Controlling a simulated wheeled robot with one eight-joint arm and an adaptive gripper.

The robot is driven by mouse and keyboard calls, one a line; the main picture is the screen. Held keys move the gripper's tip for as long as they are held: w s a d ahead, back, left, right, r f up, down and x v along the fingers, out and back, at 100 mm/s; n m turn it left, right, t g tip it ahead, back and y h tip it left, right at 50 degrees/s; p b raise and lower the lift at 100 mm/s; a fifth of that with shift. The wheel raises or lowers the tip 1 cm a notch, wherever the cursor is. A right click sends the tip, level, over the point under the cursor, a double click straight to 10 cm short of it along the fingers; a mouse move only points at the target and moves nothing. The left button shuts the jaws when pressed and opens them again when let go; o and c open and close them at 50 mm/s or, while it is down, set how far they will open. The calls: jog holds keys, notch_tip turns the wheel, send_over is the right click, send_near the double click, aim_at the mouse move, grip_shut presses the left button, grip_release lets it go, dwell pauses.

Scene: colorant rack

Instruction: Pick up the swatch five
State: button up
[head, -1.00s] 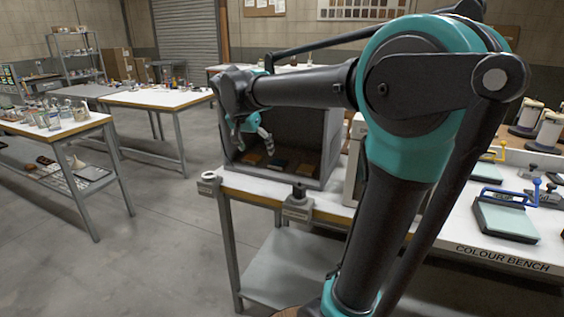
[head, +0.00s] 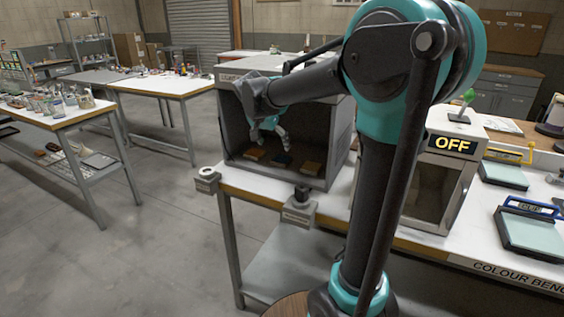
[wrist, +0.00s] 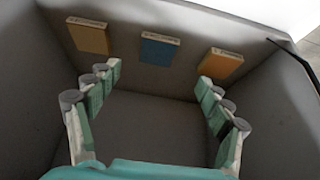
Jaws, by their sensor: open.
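Three flat swatches lie in a row on the floor of an open-fronted grey box. In the wrist view they are a tan one (wrist: 88,37), a blue one (wrist: 158,50) and an orange-brown one (wrist: 221,64). Their edge labels are too small to read, so I cannot tell which is swatch five. The head view also shows a left swatch (head: 255,154), a dark middle one (head: 282,160) and a right one (head: 310,168). My gripper (wrist: 158,84) is open and empty. In the head view my gripper (head: 268,131) is at the box's mouth, above the swatches.
The grey box (head: 342,140) has side walls and a top close around my gripper. A booth marked OFF (head: 452,144) stands to its right on the white bench. A small grey fixture (head: 299,208) sits at the bench's front edge. Open floor (head: 150,240) lies to the left.

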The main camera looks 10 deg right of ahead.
aim_at(281, 159)
jog(key=x, duration=0.4)
jog(key=shift+x, duration=2.6)
jog(key=shift+d, duration=0.15)
jog(key=shift+c, duration=0.4)
jog(key=shift+s, duration=0.1)
jog(key=c, duration=1.1)
jog(key=shift+o, duration=0.2)
jog(key=shift+r, duration=0.15)
jog(key=shift+r, duration=0.45)
jog(key=v, duration=0.2)
jog(key=shift+r, duration=0.35)
jog(key=s+a, duration=1)
jog(key=s, duration=0.3)
jog(key=shift+s, duration=0.4)
